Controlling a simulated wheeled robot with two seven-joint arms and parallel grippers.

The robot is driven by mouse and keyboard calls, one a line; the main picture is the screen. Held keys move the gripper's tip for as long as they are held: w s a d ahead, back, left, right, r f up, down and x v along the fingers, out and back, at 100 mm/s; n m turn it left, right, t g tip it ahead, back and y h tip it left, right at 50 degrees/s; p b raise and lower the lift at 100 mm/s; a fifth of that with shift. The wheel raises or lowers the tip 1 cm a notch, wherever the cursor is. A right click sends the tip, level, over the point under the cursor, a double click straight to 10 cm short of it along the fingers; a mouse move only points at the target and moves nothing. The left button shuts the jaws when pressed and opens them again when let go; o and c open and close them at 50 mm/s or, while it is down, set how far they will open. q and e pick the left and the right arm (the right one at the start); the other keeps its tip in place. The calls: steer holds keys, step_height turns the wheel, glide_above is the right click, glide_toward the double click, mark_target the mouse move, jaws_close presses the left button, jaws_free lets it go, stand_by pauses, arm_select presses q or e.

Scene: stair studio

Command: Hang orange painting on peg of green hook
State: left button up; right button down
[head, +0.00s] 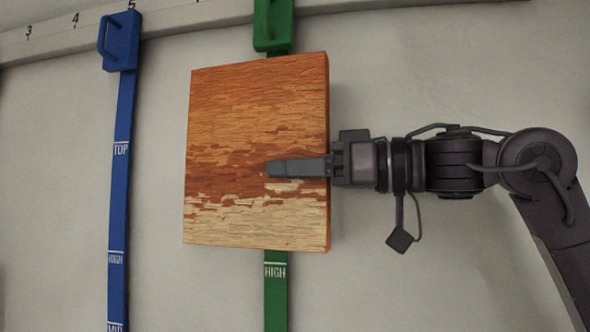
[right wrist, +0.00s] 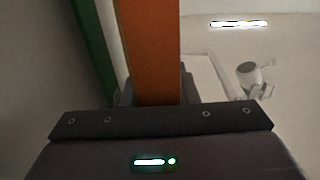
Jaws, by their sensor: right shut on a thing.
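The orange painting (head: 255,115) is a thick rectangular panel with a pale lower band, held nearly upright in front of the wall. My right gripper (head: 300,167) comes from the right and is shut on its right edge, one finger across its front. In the right wrist view the painting's orange edge (right wrist: 150,50) stands between the jaws. The green hook (head: 272,25) is at the top of a green strap, just above the painting; its peg cannot be made out. The green strap (head: 276,300) runs behind the painting and shows below it, marked HIGH. My left gripper is out of view.
A blue hook (head: 120,42) hangs on a blue strap (head: 119,200) to the left, marked TOP, HIGH and MID. A pale numbered rail (head: 180,18) crosses the top of the wall. The wall between the blue strap and the painting is bare.

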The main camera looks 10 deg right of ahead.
steer(key=shift+f, duration=0.15)
stand_by(0.3)
steer(key=c, duration=1.1)
jaws_free()
steer(key=shift+o, duration=0.2)
steer(key=shift+s+d+f+b, duration=0.15)
steer(key=shift+d+b, duration=0.15)
steer(key=shift+b, duration=0.15)
steer(key=b+v, duration=0.2)
steer(key=v, duration=0.5)
steer(key=shift+b, duration=0.35)
